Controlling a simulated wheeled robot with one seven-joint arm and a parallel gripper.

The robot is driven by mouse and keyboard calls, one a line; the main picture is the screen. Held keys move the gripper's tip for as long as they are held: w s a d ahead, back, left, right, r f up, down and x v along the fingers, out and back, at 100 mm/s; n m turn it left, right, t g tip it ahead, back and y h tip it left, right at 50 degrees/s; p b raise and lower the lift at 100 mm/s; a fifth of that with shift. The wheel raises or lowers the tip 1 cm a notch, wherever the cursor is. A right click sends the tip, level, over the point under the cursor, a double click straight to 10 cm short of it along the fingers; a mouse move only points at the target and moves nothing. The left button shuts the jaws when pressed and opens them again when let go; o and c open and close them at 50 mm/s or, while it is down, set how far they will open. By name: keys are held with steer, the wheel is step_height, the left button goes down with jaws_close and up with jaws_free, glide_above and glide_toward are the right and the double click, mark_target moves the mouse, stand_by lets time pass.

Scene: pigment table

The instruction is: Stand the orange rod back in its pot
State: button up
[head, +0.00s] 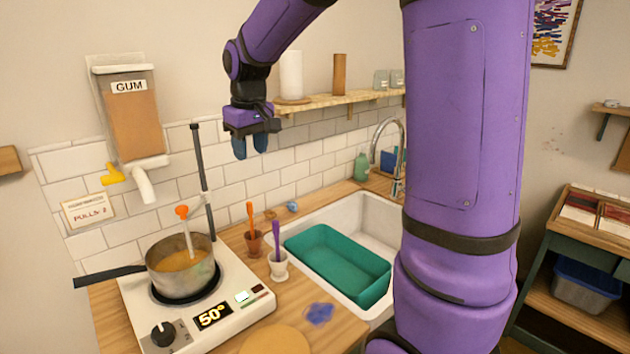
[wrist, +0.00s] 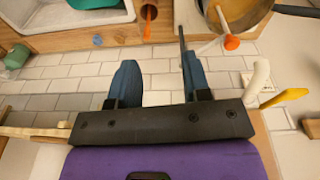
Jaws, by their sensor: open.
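An orange rod (head: 250,214) stands nearly upright in a small brown pot (head: 254,244) on the wooden counter, between hot plate and sink. The brown pot shows at the top of the wrist view (wrist: 147,30). A pale stick with an orange top (head: 182,212) leans in the saucepan (head: 172,277); its orange top also shows in the wrist view (wrist: 232,43). A purple rod (head: 276,237) stands in a white pot (head: 278,268) just beside the brown pot. My gripper (head: 250,149) is open and empty, well above the pots, fingers pointing down.
The saucepan sits on a white hot plate (head: 230,312) reading 50°. A dark upright post (head: 200,165) rises behind it, near a gum dispenser (head: 134,110). A green tub (head: 335,262) sits in the sink (head: 385,225). A shelf (head: 325,101) is behind my gripper.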

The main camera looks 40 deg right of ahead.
steer(key=s+a+r+t, duration=0.1)
steer(key=s+a+t, duration=0.1)
steer(key=s, duration=1.1)
steer(key=s+a+r+m+t, duration=0.1)
steer(key=s+a, duration=0.2)
steer(key=s, duration=1.1)
steer(key=shift+r+t, duration=0.25)
steer(key=shift+t, duration=0.15)
